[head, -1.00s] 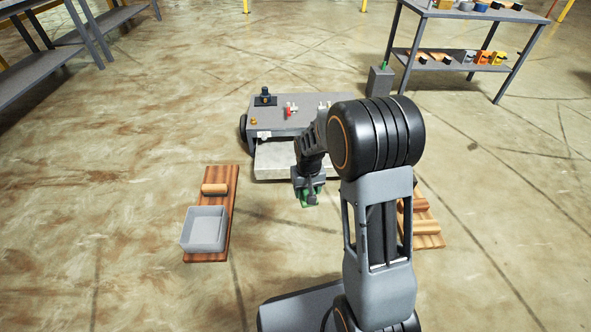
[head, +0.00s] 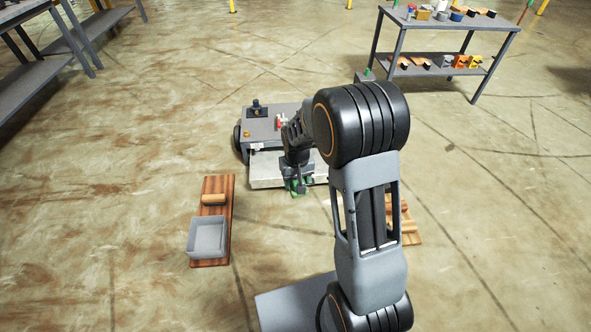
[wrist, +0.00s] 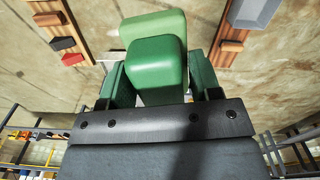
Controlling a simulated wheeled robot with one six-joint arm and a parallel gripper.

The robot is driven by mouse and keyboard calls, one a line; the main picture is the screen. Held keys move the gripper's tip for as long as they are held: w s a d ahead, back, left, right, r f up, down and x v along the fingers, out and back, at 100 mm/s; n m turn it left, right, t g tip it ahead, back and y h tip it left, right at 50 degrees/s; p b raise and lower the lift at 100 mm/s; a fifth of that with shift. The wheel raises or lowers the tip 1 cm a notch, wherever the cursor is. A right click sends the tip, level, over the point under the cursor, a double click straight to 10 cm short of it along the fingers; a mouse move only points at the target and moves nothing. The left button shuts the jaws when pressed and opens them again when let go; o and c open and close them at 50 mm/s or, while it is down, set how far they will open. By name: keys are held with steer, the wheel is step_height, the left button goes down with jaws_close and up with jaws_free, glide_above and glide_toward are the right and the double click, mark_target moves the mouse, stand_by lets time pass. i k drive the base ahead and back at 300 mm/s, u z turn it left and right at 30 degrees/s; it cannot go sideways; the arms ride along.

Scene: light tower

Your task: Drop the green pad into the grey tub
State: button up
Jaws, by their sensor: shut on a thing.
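My gripper (head: 297,188) is shut on the green pad (wrist: 158,62), which sits between the dark green fingers in the wrist view. In the head view the pad is small and hard to tell from the green fingertips. The gripper hangs in front of the low cart, to the right of the grey tub and farther off. The grey tub (head: 208,238) stands open on the near end of a wooden board at left, and I see nothing in it. The tub also shows at the top right of the wrist view (wrist: 256,12).
The wooden board (head: 218,187) also bears a tan roller-like piece (head: 214,199). A low grey cart (head: 262,128) with small parts stands behind my gripper. Another wooden board (head: 411,231) is partly behind my arm. Floor between cart and tub is clear.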

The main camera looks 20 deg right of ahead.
mark_target(214, 240)
steer(key=z, duration=0.4)
steer(key=k, duration=0.55)
steer(key=u, duration=0.05)
steer(key=i, duration=1.2)
steer(key=u, duration=1.6)
steer(key=i, duration=0.6)
steer(key=u, duration=0.55)
